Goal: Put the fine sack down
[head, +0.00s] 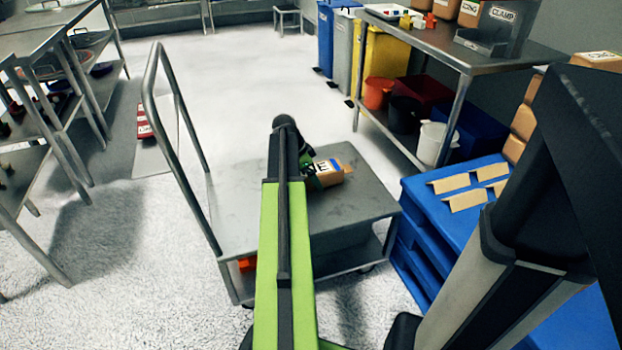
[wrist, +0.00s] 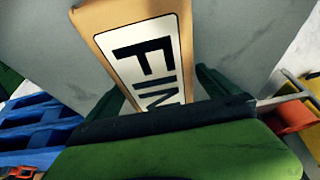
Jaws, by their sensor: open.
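The fine sack (head: 330,174) is tan with a white label and lies on its side over the grey top of the cart (head: 238,220), apparently resting on it. In the wrist view the sack (wrist: 130,16) fills the middle, its label reading "FIN", with its lower end hidden behind my gripper's body. My gripper (head: 308,166) is at the sack's left end in the head view, partly hidden by my arm. In the wrist view its green fingers stand apart on either side of the sack.
A blue pallet stack (head: 425,215) with flat tan pieces stands right of the cart. A steel table (head: 455,55) with buckets below is behind it. The cart's tall handle (head: 152,95) rises at left. A shelf rack (head: 60,130) stands far left. Open floor lies behind the cart.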

